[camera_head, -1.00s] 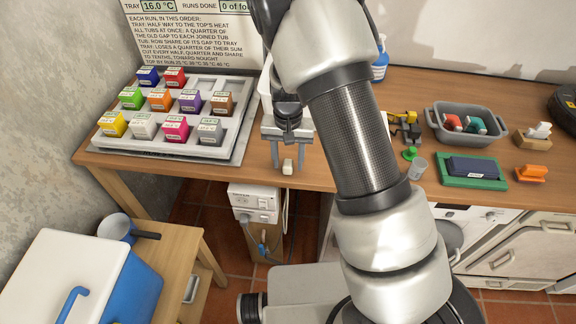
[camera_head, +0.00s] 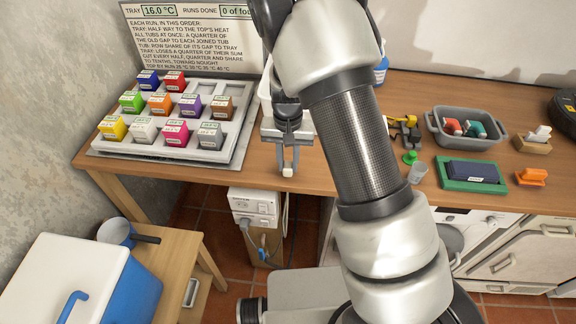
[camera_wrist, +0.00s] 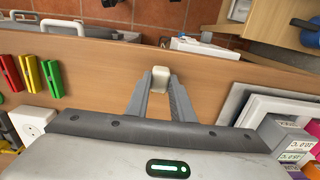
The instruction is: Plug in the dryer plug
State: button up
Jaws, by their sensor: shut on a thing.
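A small cream-white block, which looks like the dryer plug (camera_head: 288,172), is at the front edge of the wooden bench. My gripper (camera_head: 286,166) points down over the edge and is shut on it. In the wrist view the plug (camera_wrist: 159,78) sits between the two grey fingertips (camera_wrist: 160,84). A pale cord seems to hang below it, but its join to the plug is not clear. A white socket box (camera_head: 255,202) stands below the bench edge, with a grey plug and cord at its front. In the wrist view a white box (camera_wrist: 205,48) shows past the edge.
A tray rack (camera_head: 228,139) with several coloured tubs is at the bench's left. A grey bin (camera_head: 430,126), a green tray (camera_head: 447,184) and a clear cup (camera_head: 418,171) are to the right. A blue-and-white cooler (camera_head: 140,288) stands at lower left.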

aim_at(288, 165)
notch_tip(288, 165, up, 9)
dwell(0.3)
